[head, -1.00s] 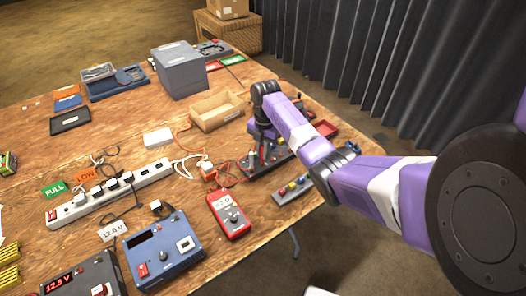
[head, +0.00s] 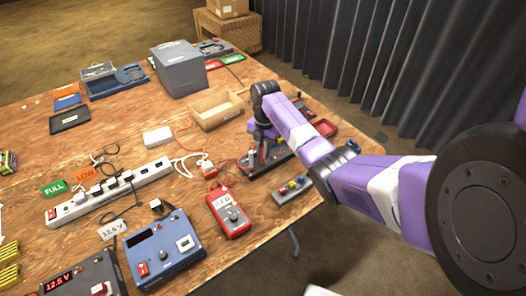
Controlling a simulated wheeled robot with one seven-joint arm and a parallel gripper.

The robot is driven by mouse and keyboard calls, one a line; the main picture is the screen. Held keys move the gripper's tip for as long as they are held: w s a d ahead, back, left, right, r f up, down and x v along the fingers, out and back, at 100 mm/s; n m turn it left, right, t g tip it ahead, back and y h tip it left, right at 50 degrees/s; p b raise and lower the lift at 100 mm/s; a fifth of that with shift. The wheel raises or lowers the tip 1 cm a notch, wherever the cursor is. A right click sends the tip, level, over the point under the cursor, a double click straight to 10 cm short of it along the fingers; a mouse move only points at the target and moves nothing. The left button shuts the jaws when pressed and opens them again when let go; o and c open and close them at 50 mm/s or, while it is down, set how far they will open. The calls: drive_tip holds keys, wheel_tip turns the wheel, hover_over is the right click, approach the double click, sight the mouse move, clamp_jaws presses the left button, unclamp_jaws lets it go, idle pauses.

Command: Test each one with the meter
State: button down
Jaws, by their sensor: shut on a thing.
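The red meter (head: 230,213) lies near the table's front right edge with a lit display; I cannot read its digits surely. Its leads run back toward a dark rack (head: 283,156). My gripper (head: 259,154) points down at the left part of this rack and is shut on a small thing. The arm and fingers hide most of that thing, so I cannot tell what it is or whether it touches the rack. A small grey holder (head: 293,190) with several coloured pieces lies in front of the rack.
A cardboard tray (head: 216,112) and a grey box (head: 179,68) stand behind. A power strip (head: 110,192), a blue bench unit (head: 163,252) and a dark unit (head: 85,277) fill the left front. FULL (head: 53,187) and LOW (head: 86,173) cards lie behind the strip.

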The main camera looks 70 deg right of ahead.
drive_tip(key=c, duration=1)
unclamp_jaws()
drive_tip(key=shift+r+p, duration=3.55)
drive_tip(key=shift+r, duration=0.25)
